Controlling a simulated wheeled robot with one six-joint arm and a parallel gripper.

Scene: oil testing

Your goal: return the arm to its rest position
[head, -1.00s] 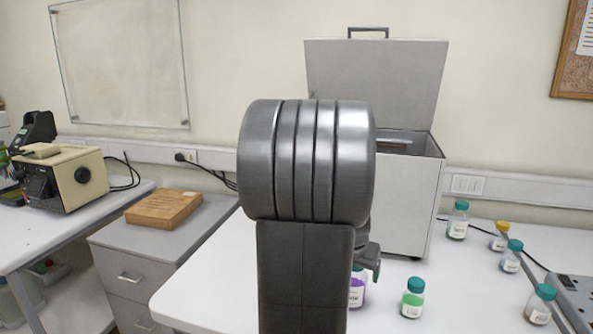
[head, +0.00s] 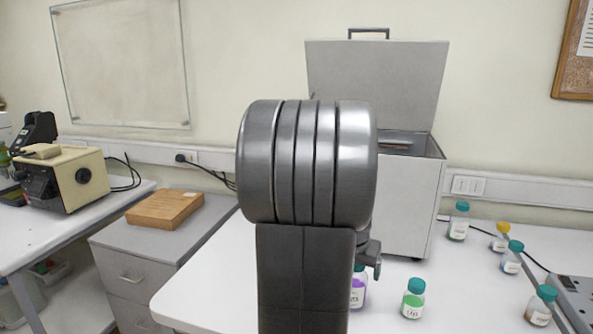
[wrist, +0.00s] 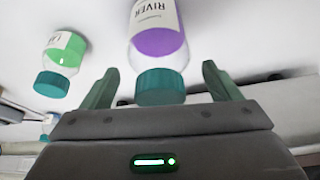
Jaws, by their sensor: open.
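My gripper (wrist: 156,85) is open in the wrist view, its two fingers spread apart with nothing held between them. A bottle with purple contents and a teal cap (wrist: 158,45) shows beyond the gap between the fingers; whether anything touches it I cannot tell. In the head view my arm stands upright in the middle and hides most of the gripper. A small part of the gripper (head: 371,262) shows at the arm's right side, just above the purple bottle (head: 358,290).
A green bottle (head: 413,299) stands right of the purple one. Several more bottles stand at the right, one by the grey device (head: 575,296). A grey box with an open lid (head: 408,205) is behind my arm. The table's front left (head: 205,290) is clear.

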